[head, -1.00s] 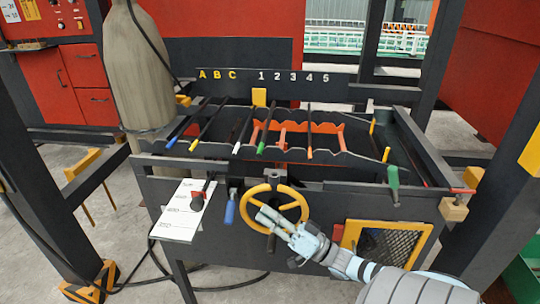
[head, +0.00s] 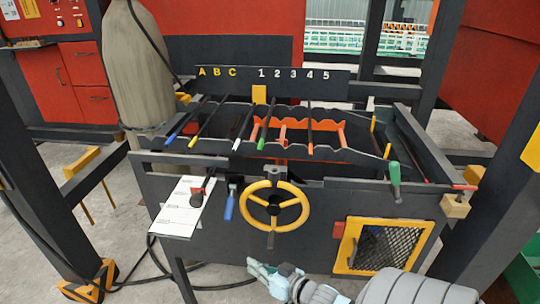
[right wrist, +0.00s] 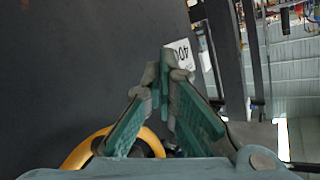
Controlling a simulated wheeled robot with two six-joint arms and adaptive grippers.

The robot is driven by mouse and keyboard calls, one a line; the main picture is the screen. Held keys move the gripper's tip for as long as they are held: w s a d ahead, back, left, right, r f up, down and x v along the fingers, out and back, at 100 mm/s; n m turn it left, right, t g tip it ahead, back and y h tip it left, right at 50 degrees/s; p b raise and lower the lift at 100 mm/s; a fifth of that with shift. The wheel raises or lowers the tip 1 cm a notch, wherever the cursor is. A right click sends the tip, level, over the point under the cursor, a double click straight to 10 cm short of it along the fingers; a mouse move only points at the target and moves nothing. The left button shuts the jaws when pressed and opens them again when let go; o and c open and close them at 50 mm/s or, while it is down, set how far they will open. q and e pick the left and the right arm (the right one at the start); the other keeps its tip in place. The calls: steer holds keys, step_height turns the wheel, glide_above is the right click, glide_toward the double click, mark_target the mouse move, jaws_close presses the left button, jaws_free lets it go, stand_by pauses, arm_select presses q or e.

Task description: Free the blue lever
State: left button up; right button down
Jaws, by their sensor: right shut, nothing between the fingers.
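The blue lever (head: 229,207) hangs with its grip down on the dark front panel, between the white scale card (head: 184,207) and the yellow handwheel (head: 274,206). My right gripper (head: 258,268) is below the handwheel, apart from the lever. In the right wrist view its fingers (right wrist: 166,62) are closed together with nothing between them. Part of the yellow handwheel (right wrist: 75,158) shows there at lower left, partly hidden by my gripper. The card (right wrist: 184,54) shows beyond the fingertips. The lever is not clearly visible in that view. My left gripper is out of view.
A red knob (head: 197,196) sits at the card. Several rods with coloured tips lie across the notched trough above. A green handle (head: 394,180) and a yellow-framed mesh panel (head: 376,246) are to the right. A cable lies on the floor below.

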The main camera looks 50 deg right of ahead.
steer(key=s+d+f+g+h+b, duration=0.1)
steer(key=s+d+f+g, duration=0.1)
steer(key=f, duration=0.8)
steer(key=shift+s, duration=0.8)
